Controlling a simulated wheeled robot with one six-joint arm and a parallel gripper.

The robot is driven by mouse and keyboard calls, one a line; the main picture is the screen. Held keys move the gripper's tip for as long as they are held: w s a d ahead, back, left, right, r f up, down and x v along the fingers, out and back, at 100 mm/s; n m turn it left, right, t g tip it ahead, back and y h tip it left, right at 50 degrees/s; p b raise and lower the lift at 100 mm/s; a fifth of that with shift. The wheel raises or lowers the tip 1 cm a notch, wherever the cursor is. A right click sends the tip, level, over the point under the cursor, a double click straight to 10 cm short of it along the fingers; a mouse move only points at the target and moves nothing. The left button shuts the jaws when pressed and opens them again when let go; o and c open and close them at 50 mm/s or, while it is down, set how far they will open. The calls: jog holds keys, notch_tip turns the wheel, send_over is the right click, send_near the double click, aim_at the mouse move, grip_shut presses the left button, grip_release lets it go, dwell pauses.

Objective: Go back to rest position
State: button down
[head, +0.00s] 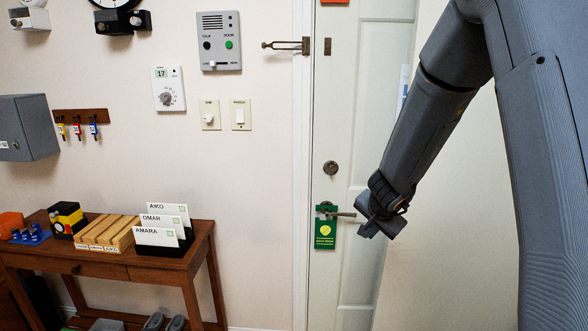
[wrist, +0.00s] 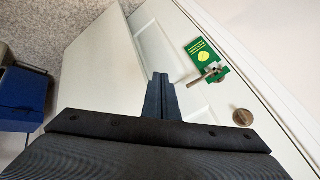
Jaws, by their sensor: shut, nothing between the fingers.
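My gripper (head: 374,222) is in front of the white door (head: 360,120), at about the height of its lever handle (head: 345,214). In the wrist view my gripper (wrist: 161,80) is shut and empty, and the handle (wrist: 205,77) is to its right. A green tag (head: 325,232) hangs on the handle; it also shows in the wrist view (wrist: 203,52). In the head view the fingertips look close to the handle's end, but I cannot tell the exact gap.
A wooden console table (head: 150,262) with card holders and small items stands at the left. A round lock (head: 331,168) is above the handle. Switches and an intercom panel (head: 219,41) are on the wall. A blue seat (wrist: 22,92) shows at the wrist view's left.

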jog(key=s+a+n+g, duration=0.1)
jog(key=s+n+g, duration=0.1)
jog(key=s, duration=0.7)
jog(key=s+a+n+g, duration=0.1)
jog(key=s+n, duration=0.3)
jog(key=s, duration=0.6)
jog(key=s+a+n+g+y, duration=0.1)
jog(key=s+n, duration=0.3)
jog(key=s, duration=0.5)
jog(key=shift+s+a+g, duration=0.15)
jog(key=shift+a+g, duration=0.35)
jog(key=shift+g, duration=0.4)
jog(key=shift+d, duration=0.15)
